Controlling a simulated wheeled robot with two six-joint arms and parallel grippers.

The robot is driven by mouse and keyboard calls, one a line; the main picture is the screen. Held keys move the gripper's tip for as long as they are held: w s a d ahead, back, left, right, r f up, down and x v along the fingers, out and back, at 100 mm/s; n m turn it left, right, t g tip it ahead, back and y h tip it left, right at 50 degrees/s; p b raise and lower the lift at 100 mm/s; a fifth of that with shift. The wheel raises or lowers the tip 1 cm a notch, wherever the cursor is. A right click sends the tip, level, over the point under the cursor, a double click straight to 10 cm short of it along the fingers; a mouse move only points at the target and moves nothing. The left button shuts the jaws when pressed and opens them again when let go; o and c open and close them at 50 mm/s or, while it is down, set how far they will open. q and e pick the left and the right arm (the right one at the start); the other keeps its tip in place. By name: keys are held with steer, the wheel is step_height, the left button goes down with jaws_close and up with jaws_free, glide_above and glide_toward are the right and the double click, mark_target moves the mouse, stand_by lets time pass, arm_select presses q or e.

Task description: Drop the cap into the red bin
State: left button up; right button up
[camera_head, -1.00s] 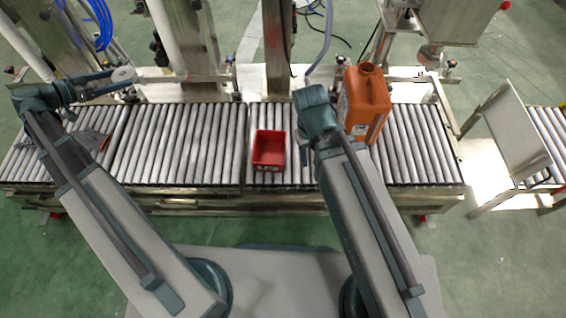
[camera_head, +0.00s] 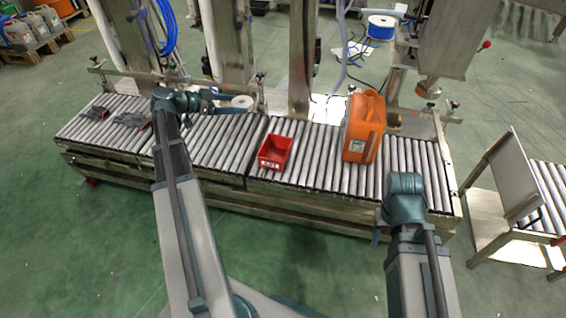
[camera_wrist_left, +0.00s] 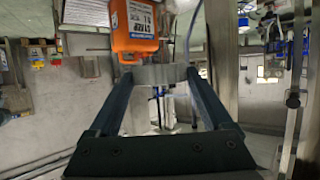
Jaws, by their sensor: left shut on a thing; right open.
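The pale round cap (camera_head: 242,101) is in my left gripper (camera_head: 232,104), which is shut on it above the rollers, up and left of the bin in the head view. In the left wrist view the cap (camera_wrist_left: 160,76) shows as a grey disc edge between the two fingers. The red bin (camera_head: 275,153) sits upright on the conveyor, open at the top, with a white label on its front; no cap shows inside it. My right gripper (camera_head: 377,230) is open, low at the conveyor's front edge, its fingers mostly hidden behind the wrist.
An orange canister (camera_head: 363,130) stands on the rollers right of the bin; it also shows beyond the cap in the left wrist view (camera_wrist_left: 134,35). Dark flat pieces (camera_head: 131,119) lie on the left rollers. Steel posts line the back. Rollers around the bin are clear.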

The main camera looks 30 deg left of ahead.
arm_select(q)
steer(key=w+d+f+n+y+b, duration=0.1)
steer(key=w+d+f+b, duration=0.1)
steer(key=w+f+b, duration=0.2)
steer(key=w+d+f+n+t+y+b, duration=0.1)
steer(key=w+d+f+b, duration=0.2)
steer(key=f+b, duration=0.4)
steer(key=shift+w+d+f+b, duration=0.4)
steer(key=shift+w+f, duration=0.2)
steer(key=shift+f, duration=0.65)
steer(key=shift+f, duration=0.1)
step_height(320, 180, down, 6)
steer(key=b, duration=0.6)
steer(key=shift+a, duration=0.1)
steer(key=o, duration=1.1)
steer(key=shift+s, duration=0.1)
